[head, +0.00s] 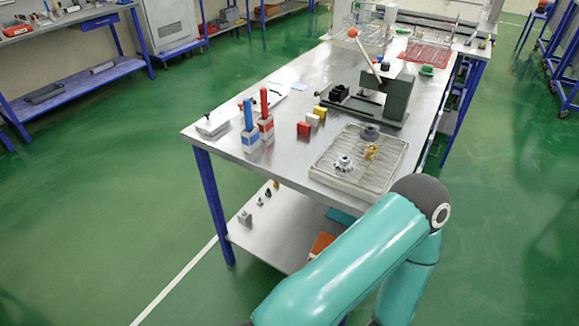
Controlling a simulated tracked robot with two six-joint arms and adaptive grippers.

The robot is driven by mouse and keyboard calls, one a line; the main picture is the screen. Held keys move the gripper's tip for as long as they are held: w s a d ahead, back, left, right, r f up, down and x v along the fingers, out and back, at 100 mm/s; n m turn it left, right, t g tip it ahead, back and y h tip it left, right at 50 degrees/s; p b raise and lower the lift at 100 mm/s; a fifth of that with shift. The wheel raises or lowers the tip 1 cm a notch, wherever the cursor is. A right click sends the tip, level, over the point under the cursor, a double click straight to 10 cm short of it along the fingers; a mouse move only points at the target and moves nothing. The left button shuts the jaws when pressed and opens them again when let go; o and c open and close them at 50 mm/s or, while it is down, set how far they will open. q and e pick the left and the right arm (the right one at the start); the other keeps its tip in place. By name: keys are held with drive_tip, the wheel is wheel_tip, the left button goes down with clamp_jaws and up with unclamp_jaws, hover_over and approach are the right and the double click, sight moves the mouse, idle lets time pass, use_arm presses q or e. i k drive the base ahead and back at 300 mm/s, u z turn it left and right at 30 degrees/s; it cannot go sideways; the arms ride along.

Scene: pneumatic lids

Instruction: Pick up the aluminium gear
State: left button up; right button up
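A silver, toothed gear (344,163), which looks like the aluminium gear, lies on a wire-grid tray (325,173) near the front right edge of the metal workbench (225,138). A brass-coloured part (371,152) and a dark grey round part (370,132) are on the same tray, to the right of and behind the gear. Neither of my grippers is in view. A teal arm of mine reaches up from the bottom of the picture, and its elbow is in front of the bench's near right side, close to the tray.
Behind the tray stands a dark press (393,98) with a red-knobbed lever. Left of it are small red, white and yellow blocks (304,129) and two upright holders with red (265,127) and blue (249,138) tops. A red rack (425,56) is at the far end. Green floor is open to the left.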

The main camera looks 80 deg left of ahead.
sight(343, 163)
drive_tip(key=u, duration=0.3)
drive_tip(key=i, duration=0.35)
drive_tip(key=u, duration=2.25)
